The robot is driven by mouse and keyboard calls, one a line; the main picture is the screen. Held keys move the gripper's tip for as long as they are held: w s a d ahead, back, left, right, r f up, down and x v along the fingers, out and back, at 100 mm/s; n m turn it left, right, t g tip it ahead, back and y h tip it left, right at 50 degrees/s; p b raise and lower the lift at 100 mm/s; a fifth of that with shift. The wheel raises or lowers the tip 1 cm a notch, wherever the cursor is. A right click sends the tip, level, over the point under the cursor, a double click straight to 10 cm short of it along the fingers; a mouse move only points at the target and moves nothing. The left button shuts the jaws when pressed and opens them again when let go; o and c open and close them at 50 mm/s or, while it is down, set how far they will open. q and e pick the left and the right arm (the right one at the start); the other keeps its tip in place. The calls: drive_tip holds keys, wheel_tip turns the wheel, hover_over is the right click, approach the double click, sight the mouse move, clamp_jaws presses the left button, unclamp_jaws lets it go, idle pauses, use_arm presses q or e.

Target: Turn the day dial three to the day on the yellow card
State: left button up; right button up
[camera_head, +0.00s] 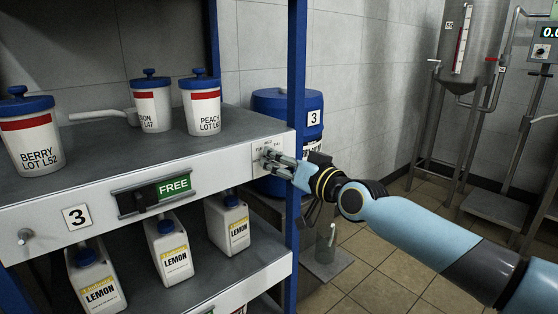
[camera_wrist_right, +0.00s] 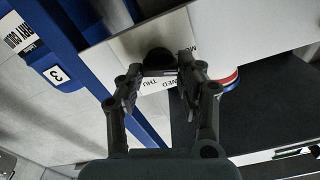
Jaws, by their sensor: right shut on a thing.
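The day dial (camera_wrist_right: 158,58) is a dark round knob on a pale plate, seen between my fingertips in the right wrist view. Around it are printed day names; THU and WED are legible, others are partly covered. In the head view the dial plate (camera_head: 259,150) sits at the right end of the shelf's front rail, mostly behind my right gripper (camera_head: 272,158). My right gripper is shut on the dial; it also shows in the right wrist view (camera_wrist_right: 160,72). The dial's pointer cannot be made out. I see no yellow card. My left gripper is out of view.
The shelf rail (camera_head: 100,205) carries a 3 plate (camera_head: 76,217), a green FREE slider (camera_head: 174,187) and a small knob (camera_head: 25,236). Lidded tubs stand above, lemon jugs (camera_head: 172,252) below. A blue post (camera_head: 296,80) and blue drum (camera_head: 270,103) are close to my right gripper.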

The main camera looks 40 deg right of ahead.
drive_tip(key=m, duration=0.4)
drive_tip(key=shift+d+m, duration=0.1)
drive_tip(key=shift+m, duration=0.2)
idle(0.3)
drive_tip(key=o, duration=1.2)
drive_tip(key=shift+c, duration=0.2)
